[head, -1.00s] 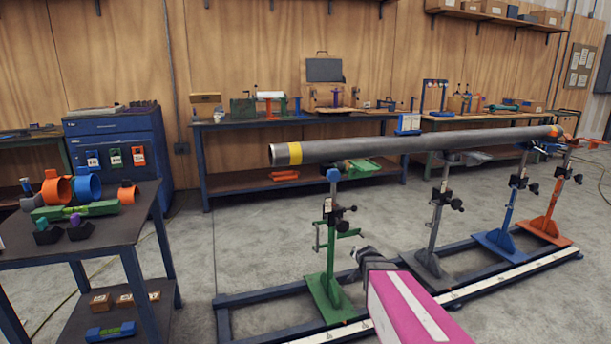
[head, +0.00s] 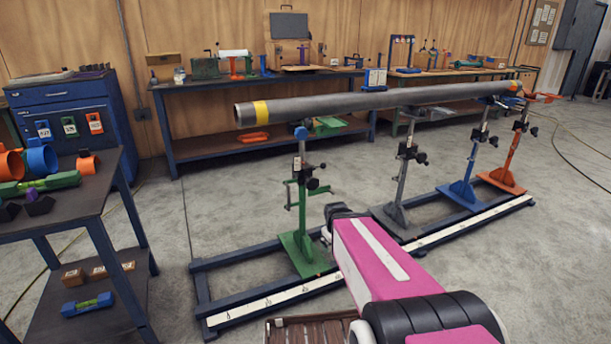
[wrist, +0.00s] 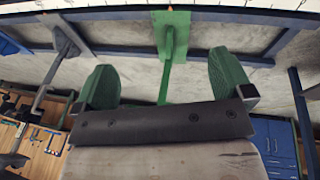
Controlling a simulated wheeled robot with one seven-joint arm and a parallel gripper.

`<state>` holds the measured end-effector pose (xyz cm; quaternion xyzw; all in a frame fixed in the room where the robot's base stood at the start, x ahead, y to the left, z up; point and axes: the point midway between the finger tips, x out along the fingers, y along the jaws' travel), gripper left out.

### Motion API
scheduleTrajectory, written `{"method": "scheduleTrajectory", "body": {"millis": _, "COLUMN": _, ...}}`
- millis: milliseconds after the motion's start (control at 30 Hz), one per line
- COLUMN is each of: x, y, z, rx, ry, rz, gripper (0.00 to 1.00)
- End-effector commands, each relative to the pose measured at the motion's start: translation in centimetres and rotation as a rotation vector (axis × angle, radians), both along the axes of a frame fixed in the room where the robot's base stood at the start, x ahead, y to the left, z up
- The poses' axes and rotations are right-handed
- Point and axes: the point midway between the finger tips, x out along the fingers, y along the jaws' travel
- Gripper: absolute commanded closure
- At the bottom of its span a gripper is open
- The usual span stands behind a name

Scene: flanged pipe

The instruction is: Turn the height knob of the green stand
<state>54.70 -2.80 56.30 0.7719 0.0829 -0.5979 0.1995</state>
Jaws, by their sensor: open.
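The green stand (head: 300,235) is the nearest upright under the left end of the long grey pipe (head: 350,104). Black knobs (head: 313,183) stick out to the right of its post, and a green crank-like handle (head: 291,196) is on the left. I cannot tell which of these is the height knob. In the wrist view, the stand's green foot (wrist: 172,35) is at the top, with its post running down between my fingers. My gripper (wrist: 166,82) is open and empty, with green pads apart. In the head view, its dark end is just right of the stand's lower post; fingertips are unclear.
Grey (head: 402,175), blue (head: 470,170) and orange (head: 510,155) stands hold the pipe farther right. A blue floor rail with a white scale strip (head: 275,298) runs in front. A dark table (head: 100,200) with parts stands left. Open floor lies between table and rail.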

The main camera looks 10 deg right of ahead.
Motion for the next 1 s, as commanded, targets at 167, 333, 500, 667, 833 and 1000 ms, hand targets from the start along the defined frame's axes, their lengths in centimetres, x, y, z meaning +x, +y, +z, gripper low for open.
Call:
{"method": "scheduleTrajectory", "body": {"millis": 167, "x": 7.1, "y": -2.3, "z": 0.0, "rx": -0.248, "ry": -0.201, "rz": 0.394, "gripper": 0.02}}
{"method": "scheduleTrajectory", "body": {"millis": 333, "x": 12.8, "y": -3.5, "z": 0.9, "rx": -0.559, "ry": -0.356, "rz": 0.782, "gripper": 0.02}}
{"method": "scheduleTrajectory", "body": {"millis": 500, "x": 17.6, "y": -3.6, "z": 2.3, "rx": -0.929, "ry": -0.474, "rz": 1.144, "gripper": 0.02}}
{"method": "scheduleTrajectory", "body": {"millis": 667, "x": 21.1, "y": -2.7, "z": 3.6, "rx": -1.325, "ry": -0.553, "rz": 1.449, "gripper": 0.02}}
{"method": "scheduleTrajectory", "body": {"millis": 833, "x": 23.3, "y": -1.1, "z": 4.6, "rx": -1.756, "ry": -0.605, "rz": 1.684, "gripper": 0.02}}
{"method": "scheduleTrajectory", "body": {"millis": 1000, "x": 23.9, "y": 0.2, "z": 5.1, "rx": -2.057, "ry": -0.628, "rz": 1.79, "gripper": 0.02}}
